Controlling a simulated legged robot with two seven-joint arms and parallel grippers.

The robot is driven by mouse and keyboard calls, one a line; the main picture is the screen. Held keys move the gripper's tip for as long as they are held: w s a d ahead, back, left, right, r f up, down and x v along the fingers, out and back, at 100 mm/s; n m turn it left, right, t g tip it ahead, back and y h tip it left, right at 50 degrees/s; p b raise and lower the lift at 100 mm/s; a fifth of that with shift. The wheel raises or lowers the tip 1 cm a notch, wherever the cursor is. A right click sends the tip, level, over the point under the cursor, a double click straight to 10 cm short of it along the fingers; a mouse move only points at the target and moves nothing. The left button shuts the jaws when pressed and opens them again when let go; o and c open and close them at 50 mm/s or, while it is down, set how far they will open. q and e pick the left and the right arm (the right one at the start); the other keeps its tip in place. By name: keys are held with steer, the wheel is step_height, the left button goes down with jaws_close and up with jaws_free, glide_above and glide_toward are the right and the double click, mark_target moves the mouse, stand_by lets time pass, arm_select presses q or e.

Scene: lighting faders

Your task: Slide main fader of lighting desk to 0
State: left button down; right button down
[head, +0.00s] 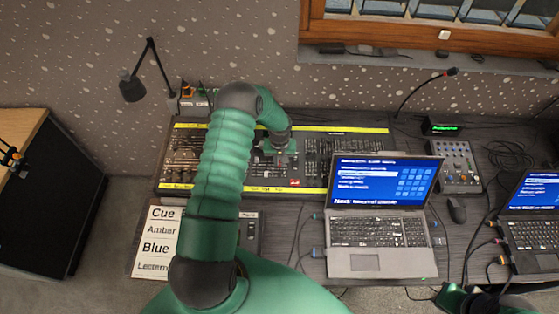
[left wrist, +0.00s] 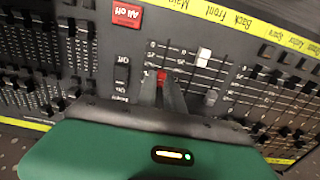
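The lighting desk (head: 179,184) is a long dark panel with yellow label strips along its edges. My left gripper (head: 283,148) reaches down onto its middle; the arm hides part of the desk. In the left wrist view its two grey fingers (left wrist: 166,80) are close together on either side of a small red fader knob (left wrist: 161,76), which looks like the main fader. The fingers cover the lower part of its slot. A white fader knob (left wrist: 203,57) and a grey one (left wrist: 211,97) sit to its right. The contact is partly hidden. My right gripper does not show clearly.
A red All off button (left wrist: 127,14) is near the fingers. Several rows of black faders lie on both sides. An open laptop (head: 379,200) stands in front of the desk's right end. A label card (head: 158,240) lies in front at left.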

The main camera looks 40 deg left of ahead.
mark_target(279, 176)
arm_select(q)
steer(key=shift+s+d+p, duration=0.35)
steer(key=shift+s+d, duration=0.05)
steer(key=shift+s, duration=0.05)
steer(key=shift+s+d+f+p, duration=0.2)
steer(key=shift+s+d+p, duration=0.3)
steer(key=shift+s+d, duration=0.65)
steer(key=c, duration=1.7)
jaws_free()
steer(key=shift+a+r, duration=0.1)
steer(key=shift+s+r+p, duration=0.1)
steer(key=shift+r+p, duration=0.9)
steer(key=shift+r, duration=0.2)
